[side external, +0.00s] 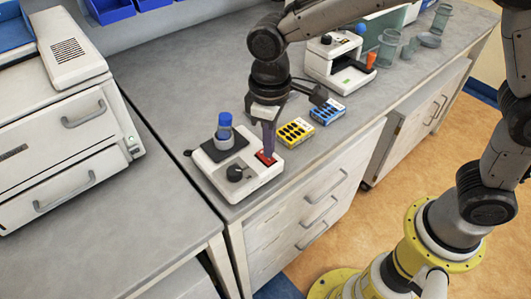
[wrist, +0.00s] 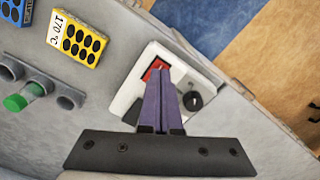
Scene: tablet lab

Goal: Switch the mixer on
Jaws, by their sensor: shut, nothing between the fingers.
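The mixer (side external: 236,165) is a white box near the front edge of the bench, with a dark pad, a black knob (side external: 234,173) and a red switch (side external: 266,158). A clear vessel with a blue cap (side external: 225,122) stands upright on its pad. In the wrist view the red switch (wrist: 155,69) and the knob (wrist: 192,101) show on the white top. My gripper (side external: 268,155) points down with its purple fingers together and empty. The fingertips (wrist: 158,74) are at the red switch and cover part of it. I cannot tell whether they touch or press it.
A yellow blister pack (side external: 297,131) and a blue one (side external: 328,111) lie right of the mixer. A white device (side external: 334,64) stands further back, with glassware (side external: 388,48) beyond. A grey cabinet with drawers (side external: 62,110) stands at left. The bench left of the mixer is clear.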

